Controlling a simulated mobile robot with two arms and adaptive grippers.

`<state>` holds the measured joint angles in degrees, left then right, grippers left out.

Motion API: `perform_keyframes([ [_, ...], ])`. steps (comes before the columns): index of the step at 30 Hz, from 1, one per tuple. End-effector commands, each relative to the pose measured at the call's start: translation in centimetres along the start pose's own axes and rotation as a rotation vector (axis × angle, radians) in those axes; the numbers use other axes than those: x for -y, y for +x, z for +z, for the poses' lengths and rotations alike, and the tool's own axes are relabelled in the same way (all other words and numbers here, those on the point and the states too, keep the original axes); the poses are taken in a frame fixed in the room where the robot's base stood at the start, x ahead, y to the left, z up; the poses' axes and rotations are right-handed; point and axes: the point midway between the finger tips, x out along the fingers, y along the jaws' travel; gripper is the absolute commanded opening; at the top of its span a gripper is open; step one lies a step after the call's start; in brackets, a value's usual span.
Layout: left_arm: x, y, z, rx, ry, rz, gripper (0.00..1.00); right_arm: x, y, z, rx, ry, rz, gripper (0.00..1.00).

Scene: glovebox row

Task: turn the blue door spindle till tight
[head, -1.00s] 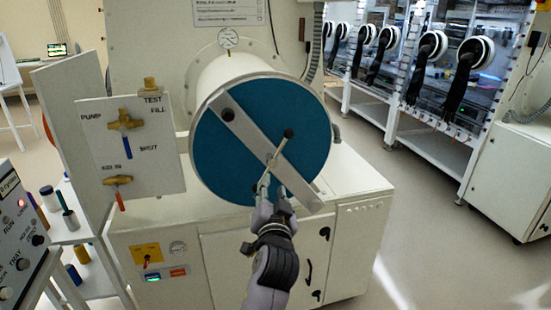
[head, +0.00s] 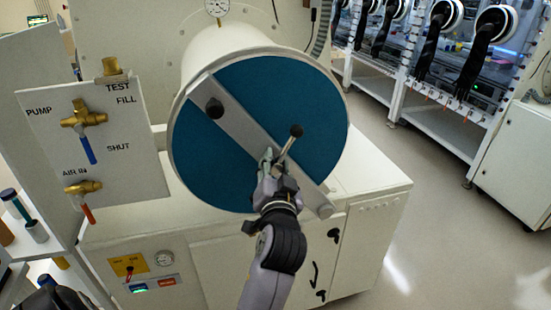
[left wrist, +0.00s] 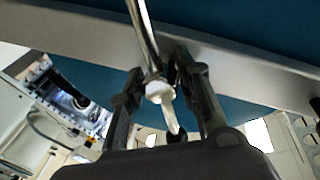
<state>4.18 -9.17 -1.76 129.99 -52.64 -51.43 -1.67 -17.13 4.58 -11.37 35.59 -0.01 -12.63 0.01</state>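The round blue door (head: 235,95) closes the end of a white cylinder, with a grey bar (head: 245,120) lying diagonally across it. The spindle's thin metal handle (head: 287,147), with a black ball on its upper end, stands at the middle of the bar. My left gripper (head: 270,160) is at the handle's lower part, in front of the bar. In the left wrist view the metal rod (left wrist: 145,40) runs down to a pale hub between my gripper's two fingers (left wrist: 163,100). The fingers look apart, with gaps beside the rod. My right gripper is out of view.
A white valve panel (head: 120,150) with brass valves stands left of the door. A pressure gauge (head: 217,8) sits above the cylinder. The white cabinet (head: 370,215) is below. Glovebox stands with black gloves (head: 475,60) line the right; the floor between is clear.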

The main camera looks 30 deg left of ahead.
Motion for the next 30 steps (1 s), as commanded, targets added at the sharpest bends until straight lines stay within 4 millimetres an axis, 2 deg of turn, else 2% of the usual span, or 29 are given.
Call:
perform_keyframes([
  [8,0.0,-0.05,0.01,0.001,0.0,0.0,0.31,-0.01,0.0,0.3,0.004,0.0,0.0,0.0],
  [22,0.0,-0.04,0.01,0.0,0.0,0.0,0.0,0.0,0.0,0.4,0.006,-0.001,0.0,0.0],
  [30,-0.01,-0.04,0.0,0.0,0.001,0.0,0.0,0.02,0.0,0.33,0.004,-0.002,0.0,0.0],
])
